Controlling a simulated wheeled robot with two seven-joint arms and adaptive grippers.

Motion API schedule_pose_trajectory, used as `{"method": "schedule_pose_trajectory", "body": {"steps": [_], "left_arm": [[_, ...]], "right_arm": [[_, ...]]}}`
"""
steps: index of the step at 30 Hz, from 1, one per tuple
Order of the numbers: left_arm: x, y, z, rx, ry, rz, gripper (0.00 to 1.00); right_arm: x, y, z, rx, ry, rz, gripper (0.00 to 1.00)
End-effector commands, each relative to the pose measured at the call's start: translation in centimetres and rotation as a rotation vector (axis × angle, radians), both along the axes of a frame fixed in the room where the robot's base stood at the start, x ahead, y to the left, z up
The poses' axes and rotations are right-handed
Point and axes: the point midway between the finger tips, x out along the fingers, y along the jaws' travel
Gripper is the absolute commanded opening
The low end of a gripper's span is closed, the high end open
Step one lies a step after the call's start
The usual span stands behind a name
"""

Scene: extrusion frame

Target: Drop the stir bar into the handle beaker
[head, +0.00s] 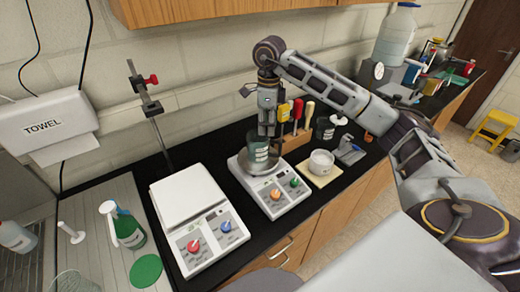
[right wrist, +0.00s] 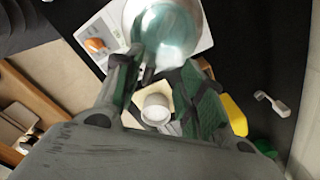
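A teal-tinted glass beaker (head: 258,152) with white markings stands upright on the round metal plate of a stirrer (head: 272,197). It also shows from above in the right wrist view (right wrist: 168,32). I cannot make out its handle. My right gripper (head: 266,128) points down just above the beaker. In the right wrist view its two fingers (right wrist: 158,75) stand apart. A small dark piece shows between them, but I cannot tell whether it is the stir bar. I see no clear stir bar elsewhere. My left gripper is not in view.
A white balance-like device (head: 190,195) stands left of the stirrer. A white round dish (head: 321,161) sits on a cream pad to the right. A rack with colourful-handled tools (head: 297,112) stands close behind the gripper. A green bottle (head: 128,230) is at left.

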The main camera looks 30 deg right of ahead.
Motion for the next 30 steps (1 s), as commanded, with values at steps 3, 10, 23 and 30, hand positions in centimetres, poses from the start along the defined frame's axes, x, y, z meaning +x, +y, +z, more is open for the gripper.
{"method": "schedule_pose_trajectory", "body": {"steps": [3,10,23,30], "left_arm": [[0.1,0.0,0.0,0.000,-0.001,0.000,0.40],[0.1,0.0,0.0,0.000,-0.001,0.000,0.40],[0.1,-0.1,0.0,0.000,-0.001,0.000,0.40],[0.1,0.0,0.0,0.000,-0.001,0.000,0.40]], "right_arm": [[0.1,0.0,1.5,0.000,-0.003,0.000,0.40],[0.0,0.0,4.2,0.000,-0.004,0.000,0.40],[0.0,0.0,6.4,-0.001,-0.002,0.000,0.40],[0.0,0.0,7.5,-0.001,-0.002,0.000,0.40]]}}
